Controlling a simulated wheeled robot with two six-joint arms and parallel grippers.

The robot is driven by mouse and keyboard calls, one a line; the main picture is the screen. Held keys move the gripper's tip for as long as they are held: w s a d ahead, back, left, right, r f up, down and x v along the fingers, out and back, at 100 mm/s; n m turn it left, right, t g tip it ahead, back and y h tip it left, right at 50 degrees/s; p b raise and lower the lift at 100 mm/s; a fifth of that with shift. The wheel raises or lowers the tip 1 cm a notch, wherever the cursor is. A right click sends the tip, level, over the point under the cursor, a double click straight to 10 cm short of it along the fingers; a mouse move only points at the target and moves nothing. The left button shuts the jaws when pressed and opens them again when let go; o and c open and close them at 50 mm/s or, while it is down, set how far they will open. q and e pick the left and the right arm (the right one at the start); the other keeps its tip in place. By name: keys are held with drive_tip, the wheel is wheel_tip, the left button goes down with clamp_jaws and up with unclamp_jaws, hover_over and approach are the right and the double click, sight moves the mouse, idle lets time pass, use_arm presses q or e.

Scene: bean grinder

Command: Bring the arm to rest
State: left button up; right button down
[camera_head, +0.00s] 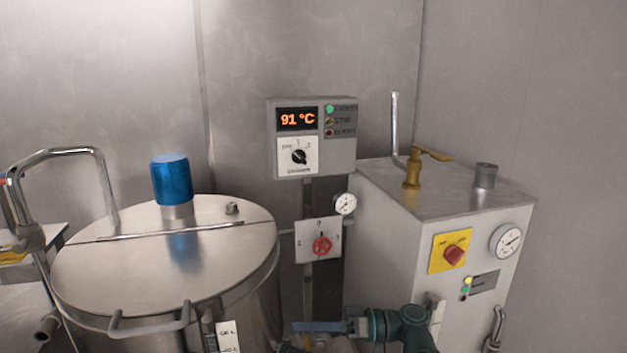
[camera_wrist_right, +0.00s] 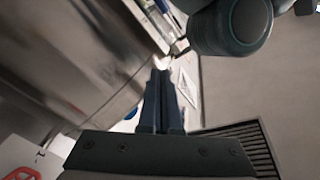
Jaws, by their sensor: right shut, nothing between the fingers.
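My teal wrist and arm links show to the right of the gripper in the head view, in front of the grey cabinet's lower part.
A steel tank (camera_head: 150,270) with a blue-capped motor (camera_head: 171,180) stands left. A control box (camera_head: 311,137) reads 91 °C. A grey cabinet (camera_head: 385,235) with a gauge (camera_head: 506,241) and brass tap (camera_head: 413,172) stands right. The right wall area is bare.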

drive_tip(key=s+d+f+m+h, duration=0.25)
drive_tip(key=f+m+h, duration=0.4)
drive_tip(key=f, duration=0.75)
drive_tip(key=s+d+f+m+t+h, duration=0.1)
drive_tip(key=d+f+h, duration=0.3)
drive_tip(key=d+h, duration=0.3)
drive_tip(key=d+f+m+h, duration=0.2)
drive_tip(key=d+f+h, duration=0.2)
drive_tip(key=d, duration=0.4)
drive_tip(key=s+a+n+h, duration=0.2)
drive_tip(key=s+a+n, duration=0.3)
drive_tip(key=a, duration=0.5)
wheel_tip(320, 180, up, 14)
drive_tip(key=s+m+p, duration=0.1)
drive_tip(key=p, duration=1.3)
drive_tip(key=shift+g, duration=0.4)
drive_tip(key=shift+f, duration=0.1)
